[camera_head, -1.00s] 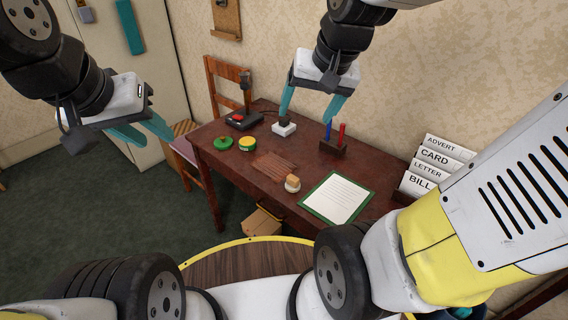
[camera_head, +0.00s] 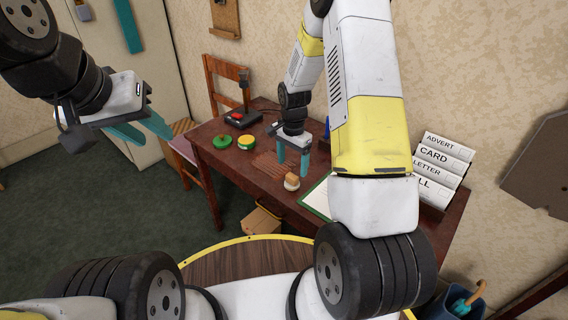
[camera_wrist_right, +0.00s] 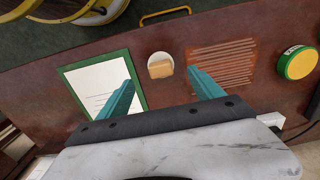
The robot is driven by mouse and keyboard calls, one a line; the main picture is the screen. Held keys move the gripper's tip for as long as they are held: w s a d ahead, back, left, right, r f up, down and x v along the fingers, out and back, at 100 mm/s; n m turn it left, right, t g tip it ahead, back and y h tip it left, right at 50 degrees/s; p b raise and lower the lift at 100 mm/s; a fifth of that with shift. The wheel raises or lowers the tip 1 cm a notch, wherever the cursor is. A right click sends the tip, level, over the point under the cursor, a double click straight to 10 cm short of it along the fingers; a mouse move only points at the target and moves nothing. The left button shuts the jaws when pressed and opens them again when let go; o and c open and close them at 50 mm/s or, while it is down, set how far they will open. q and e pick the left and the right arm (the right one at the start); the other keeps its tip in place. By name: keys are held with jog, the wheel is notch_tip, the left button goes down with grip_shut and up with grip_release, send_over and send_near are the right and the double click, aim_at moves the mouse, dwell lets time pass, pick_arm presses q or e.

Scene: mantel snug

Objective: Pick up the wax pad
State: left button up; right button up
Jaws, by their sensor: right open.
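A small tan block sits in a round white holder (camera_head: 291,182) on the desk; it looks like the wax pad, though I cannot be sure. In the right wrist view the tan block (camera_wrist_right: 160,70) lies between my right fingertips and slightly beyond them. My right gripper (camera_head: 293,173) is open and empty, fingers pointing down just behind the holder; it also shows in the right wrist view (camera_wrist_right: 160,82). Contact is not visible. My left gripper (camera_head: 157,140) is open and empty, left of the desk.
A slatted brown mat (camera_wrist_right: 222,65) and a green-framed paper (camera_wrist_right: 103,82) flank the holder. A yellow-topped green tin (camera_head: 247,143), a green round item (camera_head: 221,142) and a joystick box (camera_head: 242,119) stand further left. A letter rack (camera_head: 440,165) stands right. My right arm hides part of the desk.

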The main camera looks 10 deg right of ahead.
aim_at(292, 175)
notch_tip(292, 175, down, 8)
jog(key=shift+w+r, duration=0.1)
jog(key=shift+r, duration=0.15)
jog(key=c, duration=1.6)
jog(key=shift+r, duration=0.8)
notch_tip(292, 175, up, 2)
jog(key=shift+r, duration=0.15)
jog(key=s+a+r, duration=0.1)
jog(key=s+a, duration=0.3)
jog(key=s, duration=1.1)
jog(key=shift+s+a, duration=0.15)
jog(key=shift+s, duration=0.05)
jog(key=o, duration=0.8)
jog(key=c, duration=0.5)
